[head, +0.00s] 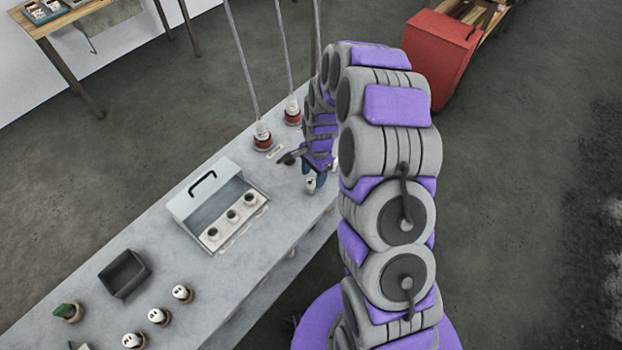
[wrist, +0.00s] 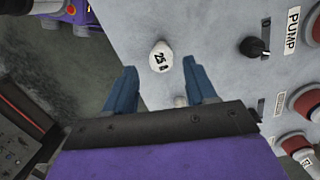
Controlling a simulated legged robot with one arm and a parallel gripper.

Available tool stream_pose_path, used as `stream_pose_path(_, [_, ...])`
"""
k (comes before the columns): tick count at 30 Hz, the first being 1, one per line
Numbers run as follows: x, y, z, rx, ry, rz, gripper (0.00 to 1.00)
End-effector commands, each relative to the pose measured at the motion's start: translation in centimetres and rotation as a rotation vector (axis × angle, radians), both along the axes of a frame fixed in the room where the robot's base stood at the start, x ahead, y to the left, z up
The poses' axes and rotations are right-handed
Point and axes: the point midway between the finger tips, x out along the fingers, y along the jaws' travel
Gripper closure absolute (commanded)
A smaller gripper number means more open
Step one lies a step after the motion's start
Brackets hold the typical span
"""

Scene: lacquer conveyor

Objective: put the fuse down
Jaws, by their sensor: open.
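A white fuse marked 25 (wrist: 161,57) stands on the grey bench (wrist: 215,28) in the wrist view, seen from above. My gripper (wrist: 160,66) is open, with one blue finger to either side of the near part of the fuse and a gap on both sides. A second small pale thing (wrist: 180,101) shows between the fingers, partly hidden by the gripper body; I cannot tell what it is. In the head view, the fuse (head: 310,185) is small on the bench near its right edge, just below my gripper (head: 317,172), which is partly hidden by my arm.
A white fuse box (head: 182,207) with a handled lid and three round fittings stands left of my gripper. A black tray (head: 124,277) and several fuses (head: 158,316) are farther left. Red-based posts (head: 262,137) and a black lever (wrist: 254,47) labelled PUMP stand close by.

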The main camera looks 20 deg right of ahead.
Motion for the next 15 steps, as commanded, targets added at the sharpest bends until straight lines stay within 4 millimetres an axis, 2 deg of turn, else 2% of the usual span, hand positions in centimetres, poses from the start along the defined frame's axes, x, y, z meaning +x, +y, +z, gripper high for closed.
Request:
stream_pose_path(1, [0.2, -0.2, 1.2, -0.001, -0.006, -0.002, 0.44])
stream_pose_path(9, [0.4, -0.5, 6.5, -0.002, -0.004, -0.001, 0.44])
stream_pose_path(15, [0.4, -0.6, 8.2, -0.002, 0.002, 0.000, 0.44])
